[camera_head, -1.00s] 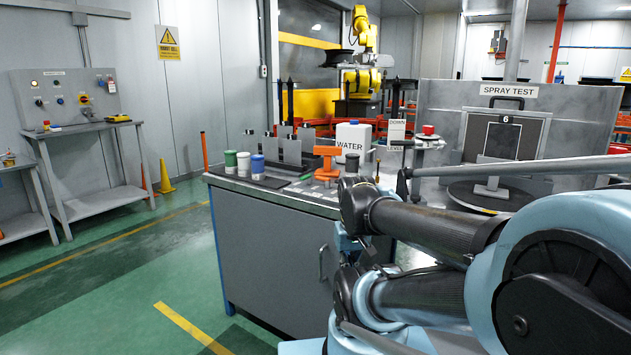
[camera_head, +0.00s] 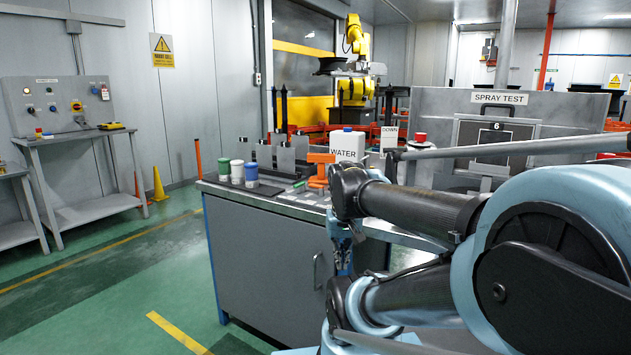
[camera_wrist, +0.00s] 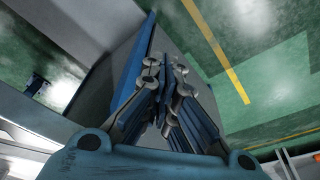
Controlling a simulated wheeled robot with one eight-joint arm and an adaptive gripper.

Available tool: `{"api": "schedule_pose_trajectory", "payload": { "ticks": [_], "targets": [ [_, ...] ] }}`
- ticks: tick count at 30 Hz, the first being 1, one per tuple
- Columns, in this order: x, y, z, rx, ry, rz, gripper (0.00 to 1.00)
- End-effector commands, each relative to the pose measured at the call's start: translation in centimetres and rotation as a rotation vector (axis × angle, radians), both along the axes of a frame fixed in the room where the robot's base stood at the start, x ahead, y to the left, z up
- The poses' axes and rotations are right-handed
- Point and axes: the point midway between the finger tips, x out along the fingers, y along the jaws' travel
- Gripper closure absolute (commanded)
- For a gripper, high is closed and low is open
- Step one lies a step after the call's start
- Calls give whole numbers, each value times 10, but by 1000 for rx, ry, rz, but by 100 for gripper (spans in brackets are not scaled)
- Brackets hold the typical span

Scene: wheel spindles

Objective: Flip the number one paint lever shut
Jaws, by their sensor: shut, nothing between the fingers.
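I cannot make out a numbered paint lever in either view. My gripper (camera_head: 343,262) hangs in front of the grey cabinet, below its top, partly behind my arm links. In the wrist view my gripper (camera_wrist: 165,70) is shut and empty, with the green floor and a blue cabinet edge beyond it. A yellow industrial robot (camera_head: 355,75) stands at the back, behind the bench.
The grey cabinet (camera_head: 262,265) carries green, white and blue-lidded cups (camera_head: 237,172), an orange stand (camera_head: 318,168) and a white water jug (camera_head: 347,146). A spray test panel (camera_head: 500,98) stands at right. A control panel (camera_head: 62,105) stands at far left. The floor between is open.

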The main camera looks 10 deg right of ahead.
Motion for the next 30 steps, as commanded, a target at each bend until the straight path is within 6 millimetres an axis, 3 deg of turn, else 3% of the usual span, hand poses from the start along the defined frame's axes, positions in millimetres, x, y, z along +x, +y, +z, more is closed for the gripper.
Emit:
{"api": "schedule_pose_trajectory", "payload": {
  "ticks": [12,30],
  "targets": [
    [86,-6,79,-14,-18,-156,100],
    [223,-7,160,-32,-58,-376,100]
  ]
}}
